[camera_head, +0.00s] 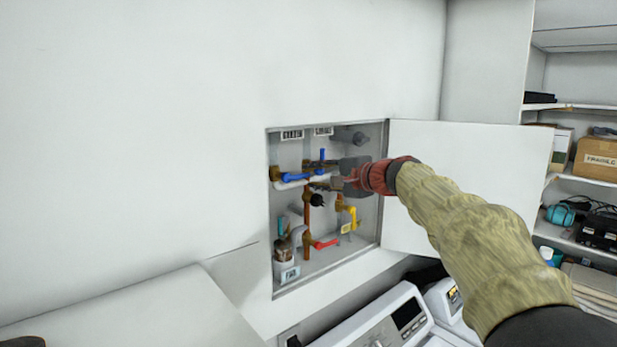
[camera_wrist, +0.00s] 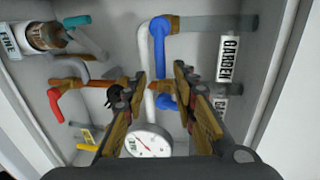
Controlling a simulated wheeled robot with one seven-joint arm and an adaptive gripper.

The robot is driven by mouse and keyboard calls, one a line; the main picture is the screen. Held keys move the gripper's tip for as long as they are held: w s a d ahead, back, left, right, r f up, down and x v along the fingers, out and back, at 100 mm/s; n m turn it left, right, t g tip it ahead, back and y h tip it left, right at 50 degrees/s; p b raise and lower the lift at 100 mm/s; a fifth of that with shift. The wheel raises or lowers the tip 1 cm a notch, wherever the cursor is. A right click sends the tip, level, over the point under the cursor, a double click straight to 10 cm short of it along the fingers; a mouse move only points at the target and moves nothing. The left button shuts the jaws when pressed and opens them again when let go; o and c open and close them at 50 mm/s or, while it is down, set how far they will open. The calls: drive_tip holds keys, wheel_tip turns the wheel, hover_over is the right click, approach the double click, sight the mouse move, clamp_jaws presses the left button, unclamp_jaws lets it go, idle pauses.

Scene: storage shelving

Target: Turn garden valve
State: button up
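The garden valve has a blue lever handle (camera_wrist: 158,45) beside the white GARDEN label (camera_wrist: 228,57) in the wrist view. In the head view this blue handle (camera_head: 300,176) lies nearly level at the upper left of the open wall cabinet (camera_head: 273,215). My gripper (camera_wrist: 160,76) is open and empty. Its fingers point at the pipes, one on each side of a white pipe, with the garden handle ahead between and beyond the tips. I cannot tell whether they touch anything. In the head view my gripper (camera_head: 345,180) reaches into the cabinet, and its fingertips are hard to make out.
A second blue handle (camera_wrist: 167,102) sits close to the right finger. A round gauge (camera_wrist: 148,142) is low between the fingers. Red (camera_head: 327,243) and yellow (camera_head: 352,218) handles sit lower in the cabinet. The open cabinet door (camera_head: 460,165) stands behind my arm.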

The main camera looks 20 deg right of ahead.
drive_tip(key=v, duration=0.8)
drive_tip(key=shift+s, duration=0.1)
wheel_tip(320, 180, down, 9)
drive_tip(key=s+n+g+h, duration=0.1)
drive_tip(key=s+g, duration=0.1)
drive_tip(key=g, duration=0.1)
drive_tip(key=s+a+f+n+g+h+b, duration=0.1)
drive_tip(key=s+a+f+n+g+b, duration=0.1)
drive_tip(key=s+f+b, duration=0.6)
drive_tip(key=s+a+f+n+g+h+b, duration=0.2)
drive_tip(key=s+a+f+n+b, duration=0.3)
drive_tip(key=s+f, duration=1.1)
drive_tip(key=s+a+f+n+g+h+b, duration=0.2)
drive_tip(key=s+f+n+b, duration=0.3)
drive_tip(key=f, duration=1.8)
drive_tip(key=s+a+b, duration=0.1)
drive_tip(key=s+b, duration=0.4)
drive_tip(key=s, duration=0.2)
drive_tip(key=shift+s+a+f+n+b, duration=0.2)
drive_tip(key=shift+s+f+n+b, duration=0.1)
drive_tip(key=shift+s+f+b, duration=0.1)
